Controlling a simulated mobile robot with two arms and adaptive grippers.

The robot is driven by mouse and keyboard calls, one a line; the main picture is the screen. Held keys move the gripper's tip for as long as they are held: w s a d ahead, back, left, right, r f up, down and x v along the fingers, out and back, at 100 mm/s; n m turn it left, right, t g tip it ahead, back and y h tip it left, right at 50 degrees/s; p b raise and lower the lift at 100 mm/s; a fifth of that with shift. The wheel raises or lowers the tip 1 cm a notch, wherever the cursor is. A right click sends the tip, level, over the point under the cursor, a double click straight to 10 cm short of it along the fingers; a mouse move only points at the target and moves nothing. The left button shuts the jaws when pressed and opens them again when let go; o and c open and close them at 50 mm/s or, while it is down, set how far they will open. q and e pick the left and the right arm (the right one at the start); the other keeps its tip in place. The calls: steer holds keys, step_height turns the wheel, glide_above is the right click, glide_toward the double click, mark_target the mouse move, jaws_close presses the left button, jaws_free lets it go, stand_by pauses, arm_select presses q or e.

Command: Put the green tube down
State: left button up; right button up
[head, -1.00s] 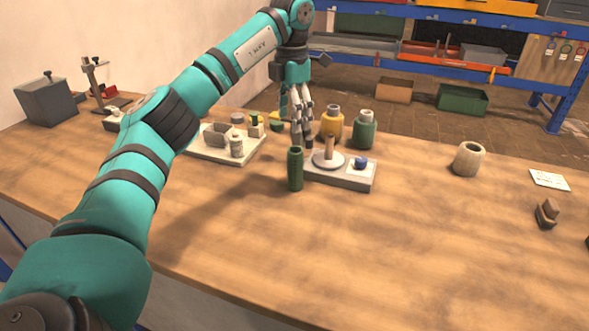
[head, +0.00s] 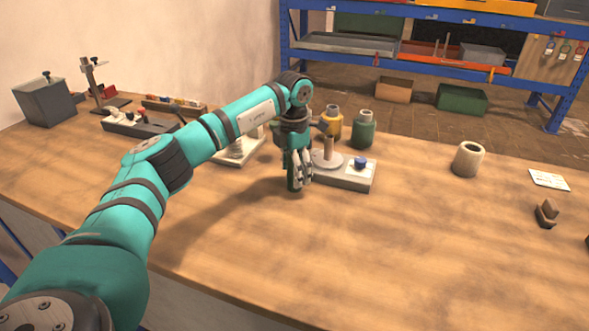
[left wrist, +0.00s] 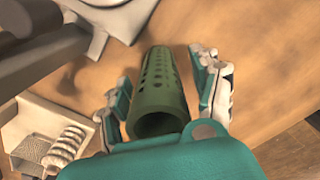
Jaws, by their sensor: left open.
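The green tube (left wrist: 160,92) stands upright on the wooden table. In the left wrist view I see its open top end and rows of small holes inside or along its wall. My left gripper (head: 298,186) is lowered over it and open, with its fingers on both sides of the tube; gaps show between the tube and the fingers in the left wrist view (left wrist: 162,70). In the head view the fingers hide most of the tube. My right gripper is not in view.
A grey base plate (head: 345,183) with a round disc, a post and a blue knob is just right of the gripper. Yellow (head: 332,124) and green (head: 363,131) bottles stand behind.

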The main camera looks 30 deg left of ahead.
arm_select(q)
steer(key=shift+f, duration=0.3)
steer(key=shift+r, duration=0.1)
steer(key=c, duration=1.2)
